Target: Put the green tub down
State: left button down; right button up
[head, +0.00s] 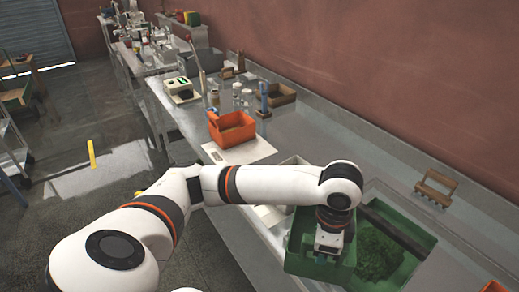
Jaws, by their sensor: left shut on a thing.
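The green tub (305,264) is at the lower right of the head view, over the long metal bench. My left gripper (329,243) reaches down onto the tub and is shut on it. The gripper and wrist cover part of the tub, and its fingertips are hard to see. Dark green granular stuff (378,252) shows just right of the gripper, within green walls. I cannot tell whether the tub touches the surface below. My right gripper is not in view.
An orange bin (232,129) stands on a white board (240,153) farther along the bench. A small wooden rack (436,188) stands near the wall at right. A wooden tray (276,95), bottles and a scale (181,90) stand farther back. Bare bench lies between bin and rack.

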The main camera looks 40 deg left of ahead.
pick_arm(q)
jog(key=s+f+n, duration=0.3)
jog(key=f+n, duration=0.3)
jog(key=f, duration=0.1)
jog(key=s+a+f+n, duration=0.1)
jog(key=s+f+n, duration=0.3)
jog(key=f+n, duration=0.2)
jog(key=shift+s+f, duration=0.2)
jog(key=shift+f, duration=0.4)
